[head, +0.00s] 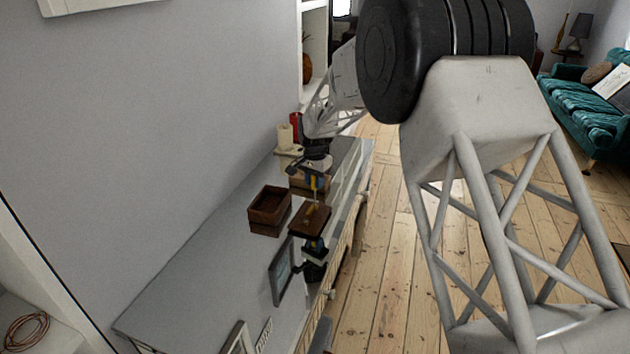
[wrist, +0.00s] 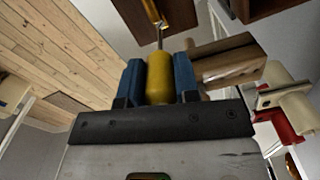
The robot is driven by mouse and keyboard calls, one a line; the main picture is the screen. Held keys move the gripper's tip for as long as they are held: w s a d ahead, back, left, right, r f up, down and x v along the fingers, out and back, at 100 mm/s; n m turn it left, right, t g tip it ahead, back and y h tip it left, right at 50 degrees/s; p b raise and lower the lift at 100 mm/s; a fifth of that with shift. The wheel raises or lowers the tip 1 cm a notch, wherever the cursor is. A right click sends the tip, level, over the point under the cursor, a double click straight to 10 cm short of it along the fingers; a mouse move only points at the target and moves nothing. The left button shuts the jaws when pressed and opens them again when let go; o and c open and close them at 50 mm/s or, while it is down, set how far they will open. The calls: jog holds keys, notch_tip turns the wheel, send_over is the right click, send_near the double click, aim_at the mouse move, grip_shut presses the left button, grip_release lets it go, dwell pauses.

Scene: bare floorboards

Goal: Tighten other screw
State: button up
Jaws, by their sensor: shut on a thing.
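My gripper (head: 315,182) is above the glossy cabinet top, its blue fingers shut on the yellow handle of a screwdriver (wrist: 159,75). In the wrist view its thin metal shaft points away from my gripper. A small golden part (wrist: 154,12) shows near the tip; I cannot tell if they touch. In the head view a dark brown wooden piece (head: 301,224) is just below my gripper, with a small yellowish part on it. I cannot clearly make out any screw heads. Blue and black shapes below it look like my gripper's reflection.
An open brown box (head: 268,204) stands left of my gripper. A lighter wooden block (wrist: 228,64) is beside the fingers. A cream candle (head: 285,137) and a red one (head: 296,127) stand behind. A dark picture frame (head: 281,271) is nearer. The left cabinet top is clear.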

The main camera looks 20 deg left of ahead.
jog(key=n, duration=0.4)
jog(key=shift+n, duration=2)
jog(key=shift+f, duration=0.6)
dwell(0.8)
jog(key=shift+f+m, duration=0.1)
jog(key=shift+m, duration=1.9)
jog(key=shift+m, duration=2)
